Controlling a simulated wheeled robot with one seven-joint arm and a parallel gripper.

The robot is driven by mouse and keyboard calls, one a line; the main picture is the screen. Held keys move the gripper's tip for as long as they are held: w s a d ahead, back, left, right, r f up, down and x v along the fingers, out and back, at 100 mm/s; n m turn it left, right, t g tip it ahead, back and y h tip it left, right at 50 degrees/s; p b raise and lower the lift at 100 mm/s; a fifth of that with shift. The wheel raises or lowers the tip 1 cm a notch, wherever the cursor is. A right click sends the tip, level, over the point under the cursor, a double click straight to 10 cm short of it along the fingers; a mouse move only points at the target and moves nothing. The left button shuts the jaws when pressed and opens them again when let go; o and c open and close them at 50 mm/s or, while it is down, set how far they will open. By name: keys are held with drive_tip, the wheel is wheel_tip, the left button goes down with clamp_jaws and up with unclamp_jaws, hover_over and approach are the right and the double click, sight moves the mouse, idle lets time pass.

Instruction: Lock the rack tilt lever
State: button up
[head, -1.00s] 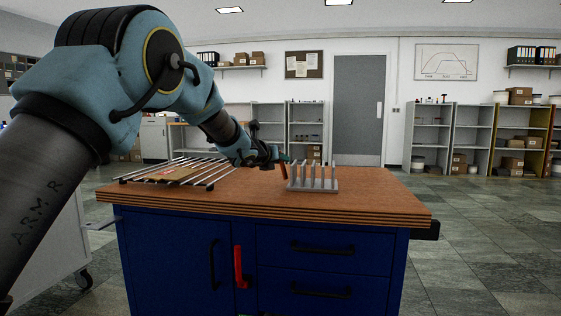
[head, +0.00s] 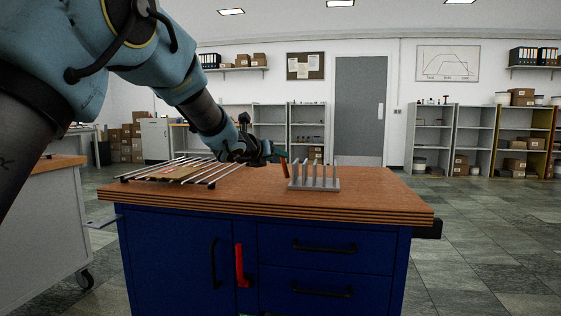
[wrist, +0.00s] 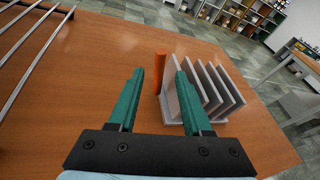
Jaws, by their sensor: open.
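An orange lever (head: 284,168) stands at the left end of a grey slotted rack (head: 314,185) on the wooden bench top. In the wrist view the lever (wrist: 161,70) shows upright, and the rack's upright plates (wrist: 219,84) are right of it. My gripper (head: 275,155) is open and empty, with green fingers. In the wrist view its fingertips (wrist: 159,74) show on either side of the lever; I cannot tell whether the lever is between them or just beyond. The right finger overlaps the nearest plate in the picture.
A red handle (head: 240,264) is on the blue cabinet front. The bench's front right is clear. A white cart (head: 45,230) stands left.

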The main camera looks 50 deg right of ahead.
drive_tip(key=v, duration=0.5)
